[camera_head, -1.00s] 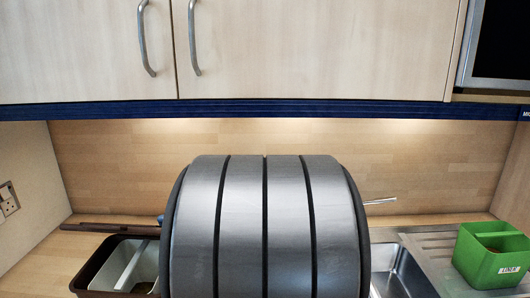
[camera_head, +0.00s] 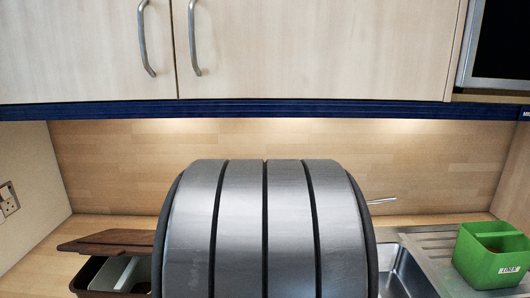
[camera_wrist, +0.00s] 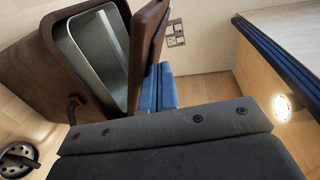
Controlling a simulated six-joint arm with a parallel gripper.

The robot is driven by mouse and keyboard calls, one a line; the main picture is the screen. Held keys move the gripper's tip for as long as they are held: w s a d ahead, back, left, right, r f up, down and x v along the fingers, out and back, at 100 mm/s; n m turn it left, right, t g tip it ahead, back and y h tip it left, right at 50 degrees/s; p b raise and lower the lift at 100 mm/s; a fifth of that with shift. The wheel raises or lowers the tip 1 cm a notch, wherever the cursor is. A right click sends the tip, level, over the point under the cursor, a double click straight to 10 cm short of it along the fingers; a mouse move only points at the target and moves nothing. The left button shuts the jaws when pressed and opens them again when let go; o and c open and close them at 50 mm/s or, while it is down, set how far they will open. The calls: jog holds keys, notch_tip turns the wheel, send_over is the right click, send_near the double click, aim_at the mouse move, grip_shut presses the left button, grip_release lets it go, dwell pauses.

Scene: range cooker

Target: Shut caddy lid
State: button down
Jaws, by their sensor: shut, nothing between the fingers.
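The brown caddy (camera_head: 88,284) stands on the counter at the lower left of the head view, with a pale grey inner bin. Its brown lid (camera_head: 107,241) is open, tilted up at the back. In the wrist view the caddy body (camera_wrist: 42,75) is at the upper left and the lid (camera_wrist: 149,42) stands away from its rim. My gripper (camera_wrist: 164,88) shows blue fingers, shut and empty, right beside the outer face of the lid. I cannot tell for sure whether they touch. In the head view my own arm hides the gripper and the caddy's right side.
A green container (camera_head: 490,256) stands on the draining board at the right, beside the metal sink (camera_head: 402,272). Wall cupboards with a blue edge strip (camera_head: 260,109) hang above. A socket (camera_head: 8,200) is on the left wall.

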jog(key=shift+s+f, duration=0.55)
jog(key=shift+f, duration=0.25)
jog(key=shift+s+f, duration=0.45)
jog(key=shift+f, duration=0.4)
jog(key=shift+f, duration=0.15)
